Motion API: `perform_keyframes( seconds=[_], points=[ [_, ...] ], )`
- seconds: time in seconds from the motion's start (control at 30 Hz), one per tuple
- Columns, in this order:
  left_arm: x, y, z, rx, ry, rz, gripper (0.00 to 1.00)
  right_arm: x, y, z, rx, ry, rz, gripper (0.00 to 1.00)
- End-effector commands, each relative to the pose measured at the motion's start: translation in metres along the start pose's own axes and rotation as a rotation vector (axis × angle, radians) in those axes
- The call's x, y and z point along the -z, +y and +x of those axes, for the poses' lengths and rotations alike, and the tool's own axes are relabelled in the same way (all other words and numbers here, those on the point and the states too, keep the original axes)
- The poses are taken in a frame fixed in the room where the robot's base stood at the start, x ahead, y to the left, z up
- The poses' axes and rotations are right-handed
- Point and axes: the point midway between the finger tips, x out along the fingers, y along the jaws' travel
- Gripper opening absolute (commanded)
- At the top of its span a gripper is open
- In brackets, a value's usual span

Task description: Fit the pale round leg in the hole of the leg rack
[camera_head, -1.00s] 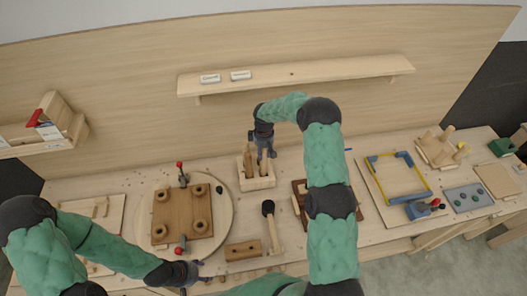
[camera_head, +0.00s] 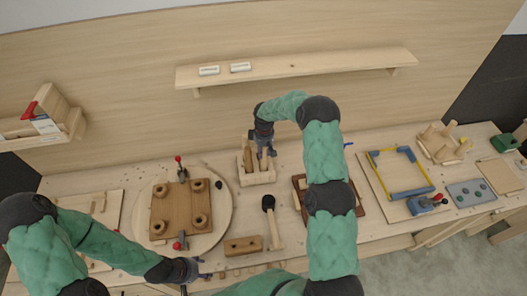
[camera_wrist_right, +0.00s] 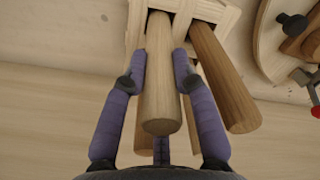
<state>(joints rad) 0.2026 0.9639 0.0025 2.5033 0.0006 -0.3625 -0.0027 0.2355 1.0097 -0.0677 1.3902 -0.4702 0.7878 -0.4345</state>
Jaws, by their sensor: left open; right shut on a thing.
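The leg rack (camera_head: 257,180) is a small light wood block at the back middle of the bench. My right gripper (camera_head: 264,152) is over it, pointing down. In the right wrist view, its purple fingers (camera_wrist_right: 160,85) are shut on the pale round leg (camera_wrist_right: 159,100). The leg's far end meets the rack (camera_wrist_right: 228,14); how deep it sits in a hole is hidden. A browner leg (camera_wrist_right: 226,82) stands in the rack beside it, and another is partly hidden behind. My left gripper (camera_head: 203,271) is open and empty near the bench's front edge.
A round board with a brown seat panel (camera_head: 181,212) and red-handled clamps lies left of the rack. A mallet (camera_head: 272,220) and a drilled block (camera_head: 243,246) lie in front. A shelf (camera_head: 300,70) is on the wall behind. A dark frame (camera_head: 300,195) lies to the right.

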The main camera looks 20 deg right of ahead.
Motion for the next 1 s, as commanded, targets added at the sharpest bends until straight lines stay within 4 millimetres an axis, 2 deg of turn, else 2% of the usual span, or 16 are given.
perform_keyframes(
  seconds=[0.83, 0.87, 0.9, 0.97, 1.0],
  points=[
    [0.0003, -0.0024, 0.0068, 0.000, 0.000, 0.000, 0.56, 0.0002, 0.0004, 0.0055, -0.001, 0.001, 0.000, 0.00],
    [0.0003, -0.0024, 0.0068, 0.000, 0.000, 0.000, 0.56, 0.0002, 0.0003, 0.0055, -0.001, 0.001, 0.000, 0.31],
    [0.0003, -0.0023, 0.0064, 0.000, 0.000, 0.000, 0.56, 0.0002, 0.0003, 0.0051, -0.001, 0.001, 0.000, 0.42],
    [0.0003, -0.0022, 0.0063, 0.000, 0.000, 0.000, 0.56, 0.0002, 0.0003, 0.0051, 0.000, 0.001, 0.000, 0.56],
    [0.0003, -0.0022, 0.0062, 0.000, 0.000, 0.000, 0.56, 0.0002, 0.0003, 0.0051, 0.000, 0.001, 0.000, 0.56]
  ],
)
